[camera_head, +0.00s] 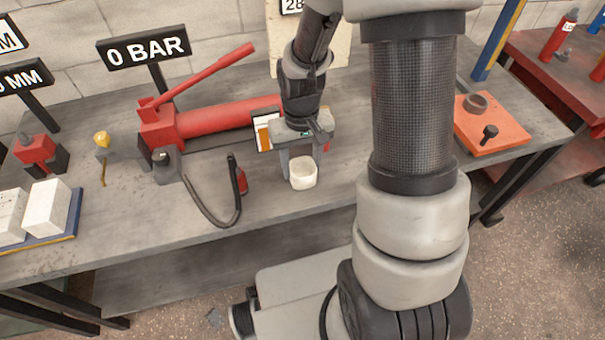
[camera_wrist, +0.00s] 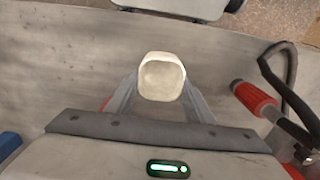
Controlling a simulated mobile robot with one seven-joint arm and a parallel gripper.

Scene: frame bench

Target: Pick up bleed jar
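The bleed jar, a small off-white open cup (camera_head: 303,173), is upright near the front of the grey bench. My gripper (camera_head: 302,160) points down at it, one finger on each side. In the wrist view the jar (camera_wrist: 162,78) sits between the fingertips (camera_wrist: 161,90), with no gap visible on either side. The gripper looks shut on it. I cannot tell whether the jar's base touches the bench.
A red hand pump (camera_head: 205,120) stands behind to the left. A black hose with a red-handled end (camera_head: 240,180) lies left of the jar. A tablet-like panel (camera_head: 263,133) is close behind. An orange plate (camera_head: 490,125) lies right.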

